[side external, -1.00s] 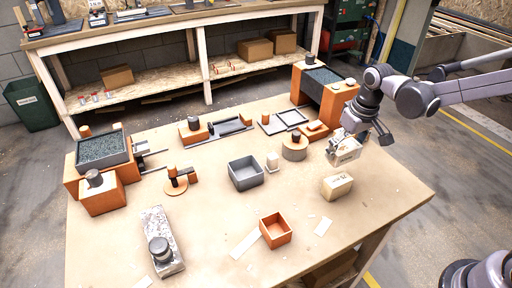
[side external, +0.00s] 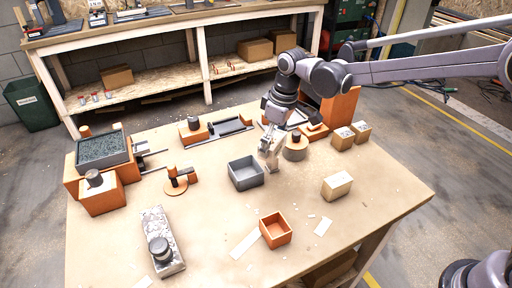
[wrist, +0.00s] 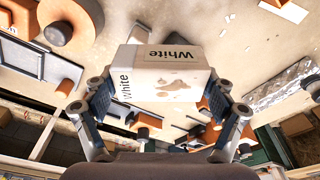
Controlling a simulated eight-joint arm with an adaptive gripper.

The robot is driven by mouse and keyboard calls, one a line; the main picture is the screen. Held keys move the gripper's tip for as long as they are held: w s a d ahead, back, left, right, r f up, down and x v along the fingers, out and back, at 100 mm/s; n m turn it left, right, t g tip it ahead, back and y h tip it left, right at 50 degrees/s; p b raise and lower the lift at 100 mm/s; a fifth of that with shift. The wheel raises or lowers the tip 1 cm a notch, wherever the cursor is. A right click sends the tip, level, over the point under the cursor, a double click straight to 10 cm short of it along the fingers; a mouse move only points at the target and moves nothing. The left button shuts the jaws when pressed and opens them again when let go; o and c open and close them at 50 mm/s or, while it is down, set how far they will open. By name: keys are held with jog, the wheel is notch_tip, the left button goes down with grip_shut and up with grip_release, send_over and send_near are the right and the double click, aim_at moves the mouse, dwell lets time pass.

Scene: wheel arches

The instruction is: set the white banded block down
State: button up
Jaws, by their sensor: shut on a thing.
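In the side view my gripper (side external: 268,146) points down over the middle of the table, just right of the grey open bin. The block (side external: 272,163) shows only as a small pale shape under the fingers, mostly hidden. I cannot tell whether its base touches the table.
The grey bin (side external: 246,174) stands close at left. An orange round base with a dark knob (side external: 295,149) is close at right. Pale blocks (side external: 343,138) (side external: 337,187) stand further right. An orange box (side external: 275,230) is nearer the front. Bare tabletop (side external: 215,215) lies front left of the bin.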

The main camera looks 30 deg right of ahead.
jog(key=w+a+n, duration=0.1)
jog(key=a+n, duration=0.1)
jog(key=a, duration=0.4)
send_over(214, 196)
jog(key=f, duration=0.6)
jog(key=shift+s+d+f, duration=0.2)
jog(key=shift+d+f, duration=0.1)
jog(key=shift+f, duration=0.1)
jog(key=shift+a+f, duration=0.1)
jog(key=shift+f, duration=2)
jog(key=shift+f, duration=0.15)
jog(key=o, duration=1)
jog(key=shift+o, duration=0.2)
